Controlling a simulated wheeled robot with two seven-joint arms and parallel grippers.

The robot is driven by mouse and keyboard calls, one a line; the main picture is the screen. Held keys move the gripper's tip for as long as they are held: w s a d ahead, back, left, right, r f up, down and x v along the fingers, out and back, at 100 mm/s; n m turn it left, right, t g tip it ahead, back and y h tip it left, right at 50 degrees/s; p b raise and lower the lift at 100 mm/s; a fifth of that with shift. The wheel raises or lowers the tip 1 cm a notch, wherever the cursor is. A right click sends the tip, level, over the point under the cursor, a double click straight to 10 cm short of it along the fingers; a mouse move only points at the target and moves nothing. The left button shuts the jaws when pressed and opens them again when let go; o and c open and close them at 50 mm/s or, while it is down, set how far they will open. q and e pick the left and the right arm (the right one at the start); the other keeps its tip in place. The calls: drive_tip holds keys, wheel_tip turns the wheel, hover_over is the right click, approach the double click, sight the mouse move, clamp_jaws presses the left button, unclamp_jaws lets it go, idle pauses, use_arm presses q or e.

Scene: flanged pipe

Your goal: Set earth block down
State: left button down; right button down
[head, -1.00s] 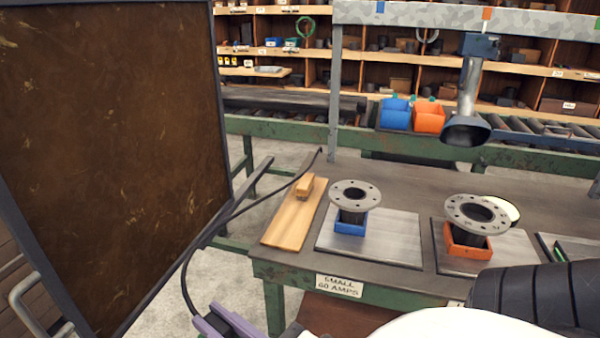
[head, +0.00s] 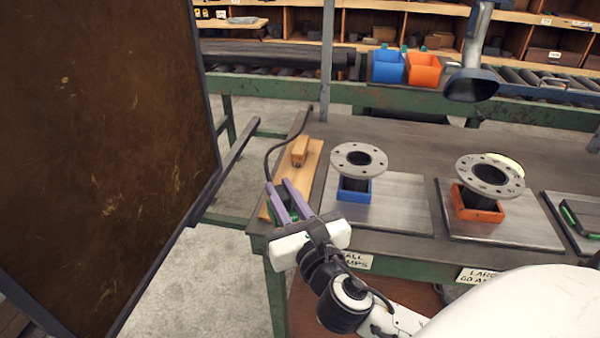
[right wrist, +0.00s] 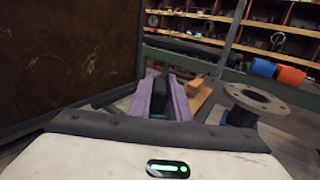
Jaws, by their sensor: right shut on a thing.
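My right gripper (head: 279,190) has purple fingers and is shut on a dark block with a black cable, which I take to be the earth block (right wrist: 159,92). In the head view the block is mostly hidden between the fingers. The gripper appears over the near left part of the wooden board (head: 313,168); I cannot tell whether the block touches it. A small wooden block (head: 300,150) lies on the board's far part. The black cable (head: 284,146) loops from the gripper to the bench's far left edge. My left gripper is not in view.
Flanged pipes stand in a blue holder (head: 354,190) and an orange holder (head: 478,204) on metal plates, right of the board. A large dark screen (head: 100,130) stands at left. A hood (head: 472,84) hangs above the bench. Bare bench (head: 425,150) shows behind the plates.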

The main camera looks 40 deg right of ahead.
sight(294, 218)
drive_tip(key=w+d+r+m+g+h, duration=0.15)
drive_tip(key=w+d+r+h, duration=0.25)
drive_tip(key=w+d, duration=0.4)
drive_tip(key=shift+m, duration=0.45)
drive_tip(key=shift+w+a+f+b, duration=0.2)
drive_tip(key=shift+f+b, duration=0.35)
drive_tip(key=shift+f, duration=1.1)
drive_tip(key=shift+w+a+f+b, duration=0.2)
drive_tip(key=shift+f+b, duration=0.35)
drive_tip(key=shift+f, duration=1.05)
drive_tip(key=shift+w+a+f+b, duration=0.1)
drive_tip(key=shift+a+f+b, duration=0.3)
drive_tip(key=shift+f, duration=1.25)
drive_tip(key=shift+d, duration=0.15)
drive_tip(key=shift+f, duration=0.15)
drive_tip(key=c, duration=1.6)
unclamp_jaws()
drive_tip(key=shift+f, duration=0.1)
drive_tip(key=shift+c, duration=0.2)
drive_tip(key=shift+s, duration=0.2)
drive_tip(key=b+v, duration=0.1)
drive_tip(key=v, duration=1.1)
drive_tip(key=shift+d, duration=0.1)
